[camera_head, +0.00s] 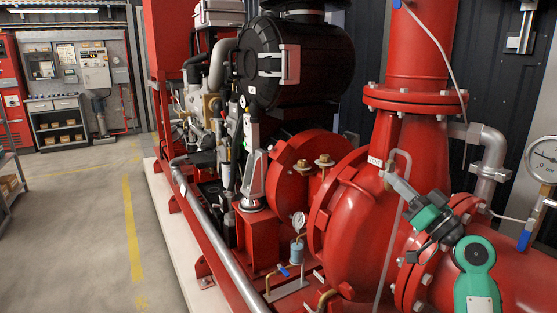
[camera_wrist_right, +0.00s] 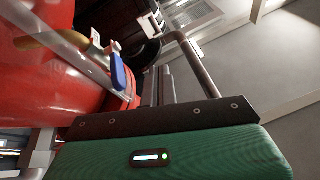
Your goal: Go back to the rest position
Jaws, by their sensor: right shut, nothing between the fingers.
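My right gripper (camera_head: 394,183) is in front of the large red pump casing (camera_head: 353,225) at the right of the head view. Its grey fingers point up and left from the green and black wrist, and it is shut with nothing held. Its fingertips overlap a thin grey pipe in the picture; I cannot tell whether they touch it. In the right wrist view the green gripper body (camera_wrist_right: 215,155) and its black plate fill the bottom. My left gripper is not in view.
A black round housing (camera_head: 295,62) sits behind. A blue handle (camera_wrist_right: 118,72) shows in the wrist view. Grey floor (camera_head: 75,225) at the left is open.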

